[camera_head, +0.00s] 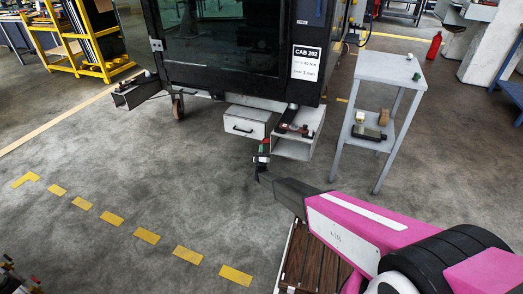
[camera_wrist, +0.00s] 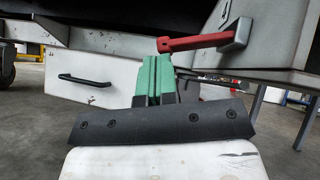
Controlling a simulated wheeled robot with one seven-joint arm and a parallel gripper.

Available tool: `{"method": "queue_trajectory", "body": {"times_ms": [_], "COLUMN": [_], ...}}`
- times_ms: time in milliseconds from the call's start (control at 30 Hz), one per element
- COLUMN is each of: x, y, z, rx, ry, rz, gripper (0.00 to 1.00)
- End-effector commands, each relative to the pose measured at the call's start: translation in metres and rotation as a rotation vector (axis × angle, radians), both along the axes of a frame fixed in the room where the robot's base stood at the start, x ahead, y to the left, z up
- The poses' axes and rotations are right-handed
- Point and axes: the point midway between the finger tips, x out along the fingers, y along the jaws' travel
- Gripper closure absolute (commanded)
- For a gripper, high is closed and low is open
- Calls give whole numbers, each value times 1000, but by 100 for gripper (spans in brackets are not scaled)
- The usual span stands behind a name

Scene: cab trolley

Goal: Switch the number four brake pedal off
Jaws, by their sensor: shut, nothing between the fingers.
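A red bar (camera_wrist: 190,42) sticks out to the left from a grey block (camera_wrist: 237,36) in the wrist view, under the cab's edge. In the head view a red and dark fitting (camera_head: 295,129) sits on the open grey box under the cab. No number is legible on it, so I cannot tell whether it is the number four brake pedal. My gripper (camera_wrist: 153,82) has green fingers, closed together and empty. In the wrist view its tips are just below the bar's left end; I cannot tell whether they touch. In the head view my gripper (camera_head: 263,152) is left of the open box.
A white drawer box (camera_head: 247,123) with a black handle hangs beside the open box (camera_head: 292,151). The cab (camera_head: 235,75) carries a CAB 202 sign. A grey trolley (camera_head: 388,70) with small parts stands to the right.

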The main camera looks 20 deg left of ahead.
Motion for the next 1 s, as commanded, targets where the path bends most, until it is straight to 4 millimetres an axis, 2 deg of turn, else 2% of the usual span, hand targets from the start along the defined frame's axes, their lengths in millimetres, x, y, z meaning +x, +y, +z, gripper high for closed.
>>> {"method": "queue_trajectory", "body": {"times_ms": [567,1000], "x": [1,1], "y": [4,16], "z": [4,25], "rx": [0,-1], "ry": [-1,-1], "rz": [0,0], "gripper": [100,100]}}
